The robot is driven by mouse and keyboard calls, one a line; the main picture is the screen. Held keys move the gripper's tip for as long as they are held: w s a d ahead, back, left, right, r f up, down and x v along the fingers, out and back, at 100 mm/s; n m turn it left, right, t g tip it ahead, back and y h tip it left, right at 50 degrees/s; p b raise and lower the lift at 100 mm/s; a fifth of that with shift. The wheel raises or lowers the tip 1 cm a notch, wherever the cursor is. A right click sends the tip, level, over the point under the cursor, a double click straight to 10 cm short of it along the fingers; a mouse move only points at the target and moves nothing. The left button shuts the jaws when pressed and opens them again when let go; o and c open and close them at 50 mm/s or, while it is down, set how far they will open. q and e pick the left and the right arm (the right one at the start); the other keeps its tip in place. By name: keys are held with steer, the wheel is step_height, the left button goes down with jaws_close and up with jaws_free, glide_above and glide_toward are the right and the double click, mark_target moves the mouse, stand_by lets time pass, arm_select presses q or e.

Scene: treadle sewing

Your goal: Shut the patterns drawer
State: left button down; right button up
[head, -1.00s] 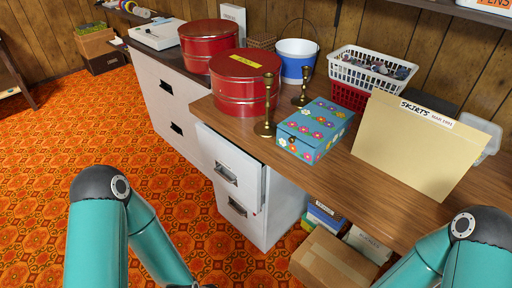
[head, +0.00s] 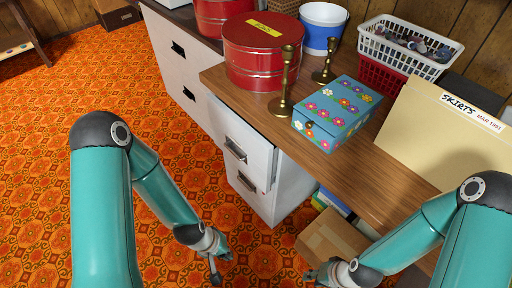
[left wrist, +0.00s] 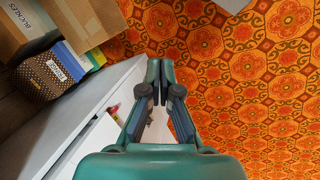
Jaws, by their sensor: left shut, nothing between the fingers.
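The off-white drawer cabinet (head: 295,190) stands under the wooden desk. Its upper drawer front (head: 241,141) has a dark handle and appears to stand out a little from the cabinet; a lower drawer front (head: 246,182) is below. No patterns label is readable. In the left wrist view, a pale drawer or cabinet edge (left wrist: 98,140) runs along the left, with small red and yellow things (left wrist: 114,110) beside it. My left gripper (head: 217,272) is shut and empty, low over the carpet in front of the cabinet. My right gripper (head: 313,278) is near a cardboard box; its finger opening is unclear.
A cardboard box (head: 328,238) stands on the floor right of the cabinet. The desk holds red tins (head: 262,60), brass candlesticks (head: 285,85), a flowered box (head: 338,112) and a folder (head: 440,135). Patterned carpet (head: 60,110) is clear at left.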

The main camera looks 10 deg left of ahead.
arm_select(q)
steer(key=w+a+r+n+t+h+p, duration=0.1)
steer(key=w+a+r+n+t, duration=0.15)
steer(key=w+r+n, duration=0.8)
steer(key=w+a+r+n+t+h, duration=0.1)
steer(key=w+r+n+t, duration=0.3)
steer(key=w+r+n, duration=0.7)
steer(key=n+b, duration=0.2)
steer(key=b, duration=0.1)
glide_toward(261, 149)
steer(key=x, duration=0.5)
steer(key=shift+s+a+f, duration=0.1)
steer(key=shift+s+f, duration=0.2)
steer(key=shift+w+d+p, duration=0.35)
steer(key=shift+w+d, duration=0.1)
steer(key=shift+w, duration=0.15)
steer(key=shift+a+f, duration=0.1)
